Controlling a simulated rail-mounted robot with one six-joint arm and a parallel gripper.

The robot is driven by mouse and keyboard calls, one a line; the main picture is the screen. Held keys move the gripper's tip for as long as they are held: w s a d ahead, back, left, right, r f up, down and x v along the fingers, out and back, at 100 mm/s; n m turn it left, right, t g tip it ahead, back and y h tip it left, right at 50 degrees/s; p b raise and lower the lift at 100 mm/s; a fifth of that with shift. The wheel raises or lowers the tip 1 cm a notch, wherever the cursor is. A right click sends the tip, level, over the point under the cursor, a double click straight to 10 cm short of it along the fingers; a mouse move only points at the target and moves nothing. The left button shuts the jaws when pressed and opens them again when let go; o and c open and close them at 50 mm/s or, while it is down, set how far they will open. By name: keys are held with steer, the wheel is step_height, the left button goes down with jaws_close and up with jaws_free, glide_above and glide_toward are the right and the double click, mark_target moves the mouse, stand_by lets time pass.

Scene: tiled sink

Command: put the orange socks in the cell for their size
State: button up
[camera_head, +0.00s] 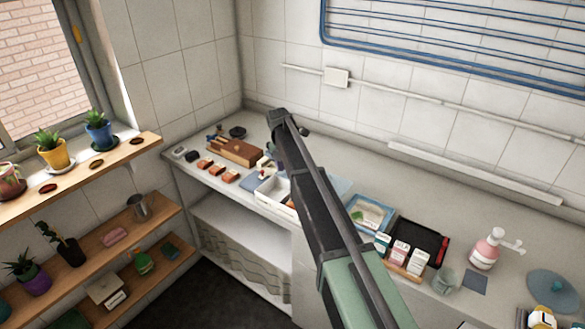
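Small orange-brown bundles lie in a row on the left part of the counter: one (204,163), a second (217,169) and a third (231,176). They may be the orange socks, but they are too small to be sure. A white open-topped box (268,201) stands to their right, partly behind my arm. A bit of orange shows inside it; its cells cannot be made out. My arm crosses the middle of the picture and bends down near the back wall. My gripper (276,160) is mostly hidden behind the arm, above or near the white box; its fingers cannot be made out.
A brown wooden box (236,151) stands behind the bundles. Right of my arm are a blue-edged picture tray (370,213), a black tray (420,240), small cartons (400,251), a glass (445,280) and a pink pump bottle (487,248). Potted plants stand on shelves (80,172) at left.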

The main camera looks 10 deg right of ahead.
steer(key=s+d+f+m+t+y+b, duration=0.1)
steer(key=s+m, duration=1.2)
steer(key=s, duration=0.5)
steer(key=s+d+f+m+t+y+b, duration=0.1)
steer(key=s+f+m, duration=0.1)
steer(key=s+m, duration=1.2)
steer(key=s, duration=0.4)
steer(key=shift+s+b, duration=0.2)
steer(key=shift+b, duration=0.2)
